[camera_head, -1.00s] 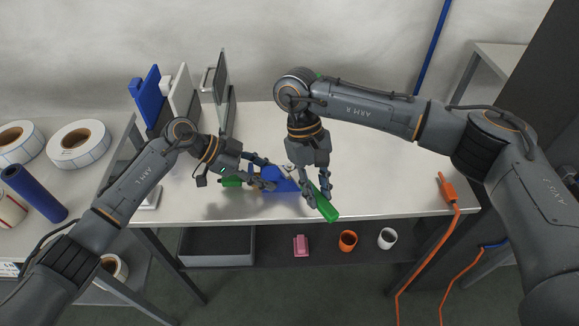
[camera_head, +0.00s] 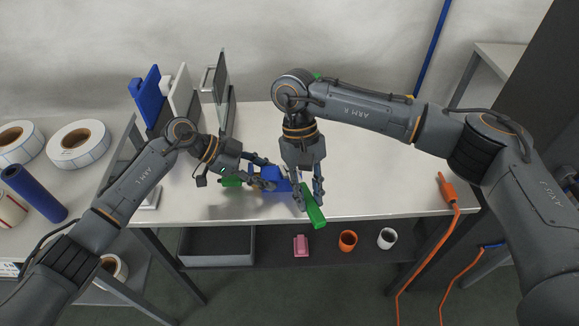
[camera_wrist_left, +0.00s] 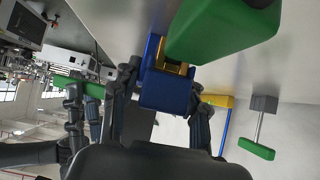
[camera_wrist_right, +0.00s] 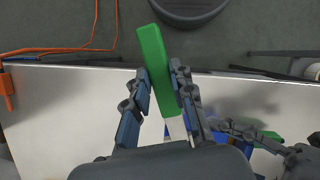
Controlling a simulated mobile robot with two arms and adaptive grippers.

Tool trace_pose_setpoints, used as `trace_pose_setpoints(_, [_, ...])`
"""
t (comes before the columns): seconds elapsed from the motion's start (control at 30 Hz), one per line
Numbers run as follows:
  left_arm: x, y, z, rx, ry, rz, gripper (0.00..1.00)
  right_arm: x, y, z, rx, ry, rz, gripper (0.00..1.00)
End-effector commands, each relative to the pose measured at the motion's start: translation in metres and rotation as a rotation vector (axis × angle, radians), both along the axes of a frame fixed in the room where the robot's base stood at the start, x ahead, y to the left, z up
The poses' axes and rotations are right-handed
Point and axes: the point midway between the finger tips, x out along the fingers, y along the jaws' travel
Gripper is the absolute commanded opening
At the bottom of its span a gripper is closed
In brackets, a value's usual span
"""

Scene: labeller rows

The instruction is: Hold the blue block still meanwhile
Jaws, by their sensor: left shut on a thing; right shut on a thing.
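The blue block (camera_head: 274,184) sits near the front edge of the white table. My left gripper (camera_head: 267,178) is shut on it from the left. In the left wrist view the blue block (camera_wrist_left: 163,94) is between the fingers and has a gold-coloured insert. My right gripper (camera_head: 309,197) is shut on a green bar (camera_head: 312,213), just right of the block. In the right wrist view the green bar (camera_wrist_right: 157,52) is between the fingers, with a pale part at its lower end. The fingers partly hide the block in the head view.
Another green piece (camera_head: 231,182) lies left of the block. A grey bin (camera_head: 217,261), a pink item (camera_head: 301,246), an orange cup (camera_head: 347,241) and a white cup (camera_head: 387,238) are on the lower shelf. The table's right part is clear.

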Motion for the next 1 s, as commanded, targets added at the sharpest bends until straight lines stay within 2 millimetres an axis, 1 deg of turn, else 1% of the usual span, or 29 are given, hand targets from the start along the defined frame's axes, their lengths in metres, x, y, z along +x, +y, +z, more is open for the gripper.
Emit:
trace_pose_setpoints(0.03, [-0.002,0.001,-0.004,0.007,0.007,-0.002,0.0,0.002,0.0,0.0,0.001,-0.005,0.001,0.0])
trace_pose_setpoints(0.23, [-0.002,0.001,-0.004,0.007,0.006,-0.003,0.0,0.003,-0.005,0.0,0.001,-0.005,0.049,0.0])
trace_pose_setpoints(0.47, [-0.002,0.001,-0.004,0.006,0.007,-0.004,0.0,0.003,-0.005,0.0,0.002,-0.005,0.051,0.0])
trace_pose_setpoints(1.0, [-0.001,0.002,-0.004,0.008,0.005,0.003,0.0,-0.022,-0.016,0.0,-0.001,0.001,0.054,0.0])
